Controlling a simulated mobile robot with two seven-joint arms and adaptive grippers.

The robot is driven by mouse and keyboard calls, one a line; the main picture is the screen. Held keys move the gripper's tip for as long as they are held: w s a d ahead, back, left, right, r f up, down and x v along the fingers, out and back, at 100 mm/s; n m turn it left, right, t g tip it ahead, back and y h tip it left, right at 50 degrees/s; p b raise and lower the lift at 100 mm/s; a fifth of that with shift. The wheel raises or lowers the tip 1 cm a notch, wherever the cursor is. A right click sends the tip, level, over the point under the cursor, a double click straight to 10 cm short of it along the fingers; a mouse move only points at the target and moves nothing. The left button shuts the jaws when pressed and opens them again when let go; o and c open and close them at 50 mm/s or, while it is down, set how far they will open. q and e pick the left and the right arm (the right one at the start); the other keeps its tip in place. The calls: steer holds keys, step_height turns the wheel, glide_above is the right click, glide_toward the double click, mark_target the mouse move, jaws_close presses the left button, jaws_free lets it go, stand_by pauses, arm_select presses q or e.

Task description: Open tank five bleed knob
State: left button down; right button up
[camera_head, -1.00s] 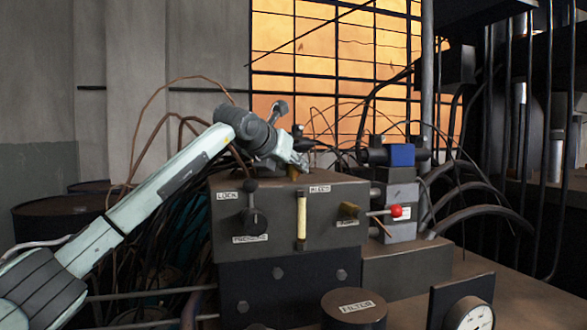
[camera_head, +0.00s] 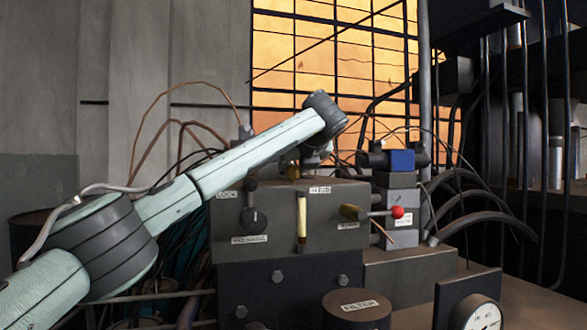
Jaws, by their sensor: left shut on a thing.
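A grey control box (camera_head: 278,228) stands in the middle of the head view. On its top is a small brass knob (camera_head: 292,171), partly hidden by my left arm. My left gripper (camera_head: 303,160) is at this knob, shut on it; its fingers are mostly hidden behind my own wrist and forearm. A second brass knob (camera_head: 351,211) sticks out of the box's front at the right, with a small label under it. I cannot read which one is marked for tank five. My right gripper is not in view.
The box front has a black lever (camera_head: 253,218) and a sight tube (camera_head: 301,217). A red-tipped lever (camera_head: 397,212) and a blue-topped valve block (camera_head: 402,160) stand at its right. A filter cap (camera_head: 357,308) and a gauge (camera_head: 477,314) are in front. Cables crowd the back.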

arm_select(q)
steer(key=shift+n+y+p, duration=0.3)
steer(key=shift+n+y, duration=0.4)
steer(key=shift+y, duration=0.1)
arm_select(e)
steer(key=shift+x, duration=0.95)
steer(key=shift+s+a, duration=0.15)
arm_select(q)
steer(key=c, duration=1.2)
jaws_free()
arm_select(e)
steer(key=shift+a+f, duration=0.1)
arm_select(q)
steer(key=v, duration=1.2)
steer(key=shift+r, duration=0.3)
steer(key=shift+f+g, duration=0.1)
steer(key=shift+g, duration=0.2)
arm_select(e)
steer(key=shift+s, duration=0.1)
